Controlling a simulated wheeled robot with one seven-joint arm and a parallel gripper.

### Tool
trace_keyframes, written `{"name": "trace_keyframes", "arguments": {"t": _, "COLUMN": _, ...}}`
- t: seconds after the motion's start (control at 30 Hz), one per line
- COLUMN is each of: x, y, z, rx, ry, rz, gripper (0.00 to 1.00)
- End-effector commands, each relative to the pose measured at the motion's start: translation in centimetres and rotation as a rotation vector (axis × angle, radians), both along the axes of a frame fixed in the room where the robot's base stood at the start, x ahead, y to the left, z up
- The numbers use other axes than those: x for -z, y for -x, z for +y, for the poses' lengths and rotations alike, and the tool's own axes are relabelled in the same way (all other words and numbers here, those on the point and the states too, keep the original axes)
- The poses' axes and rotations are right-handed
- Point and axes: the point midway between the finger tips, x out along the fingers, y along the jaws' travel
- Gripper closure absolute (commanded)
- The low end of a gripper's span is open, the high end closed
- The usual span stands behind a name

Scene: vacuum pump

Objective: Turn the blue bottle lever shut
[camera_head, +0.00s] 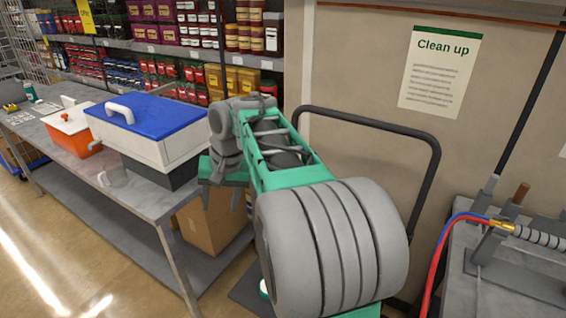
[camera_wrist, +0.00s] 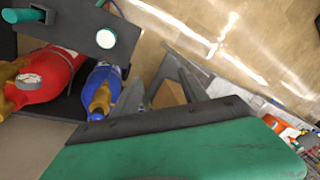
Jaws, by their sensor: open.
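The blue bottle (camera_wrist: 103,78) shows in the wrist view, left of centre, with a brass-coloured valve top. Its lever cannot be made out clearly. A red bottle (camera_wrist: 52,72) lies left of it in the picture, also with a brass-coloured fitting. My gripper (camera_wrist: 158,82) is open and empty, with its grey fingers just right of the blue bottle's valve end. I cannot tell whether a finger touches the valve. In the head view my gripper (camera_head: 221,196) points down beyond my arm, and the bottles are hidden there.
A black tubular handle (camera_head: 385,120) rises behind my arm. A grey workbench (camera_head: 135,208) at left holds a blue-lidded cooler (camera_head: 150,125). A cardboard box (camera_head: 212,220) sits under it. Red and blue hoses (camera_head: 437,245) run to equipment at right. Floor is clear at lower left.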

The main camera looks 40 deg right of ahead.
Motion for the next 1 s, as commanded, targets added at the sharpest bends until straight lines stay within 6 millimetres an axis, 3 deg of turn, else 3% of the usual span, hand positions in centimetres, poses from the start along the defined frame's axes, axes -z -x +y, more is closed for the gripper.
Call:
{"name": "trace_keyframes", "arguments": {"t": 0.03, "x": -2.3, "y": -1.7, "z": -4.5, "rx": 0.094, "ry": -0.029, "rz": 0.025, "gripper": 0.48}}
{"name": "trace_keyframes", "arguments": {"t": 0.1, "x": -3.4, "y": -3.0, "z": -10.2, "rx": 0.211, "ry": -0.057, "rz": 0.053, "gripper": 0.48}}
{"name": "trace_keyframes", "arguments": {"t": 0.2, "x": -3.7, "y": -2.8, "z": -17.5, "rx": 0.349, "ry": -0.079, "rz": 0.088, "gripper": 0.48}}
{"name": "trace_keyframes", "arguments": {"t": 0.33, "x": -3.2, "y": -1.4, "z": -23.3, "rx": 0.458, "ry": -0.085, "rz": 0.114, "gripper": 0.48}}
{"name": "trace_keyframes", "arguments": {"t": 0.47, "x": -2.0, "y": -0.9, "z": -24.9, "rx": 0.49, "ry": -0.084, "rz": 0.122, "gripper": 0.48}}
{"name": "trace_keyframes", "arguments": {"t": 0.8, "x": 4.1, "y": -1.8, "z": -24.4, "rx": 0.492, "ry": -0.083, "rz": 0.12, "gripper": 0.48}}
{"name": "trace_keyframes", "arguments": {"t": 1.0, "x": 5.1, "y": -2.1, "z": -24.2, "rx": 0.491, "ry": -0.083, "rz": 0.119, "gripper": 0.48}}
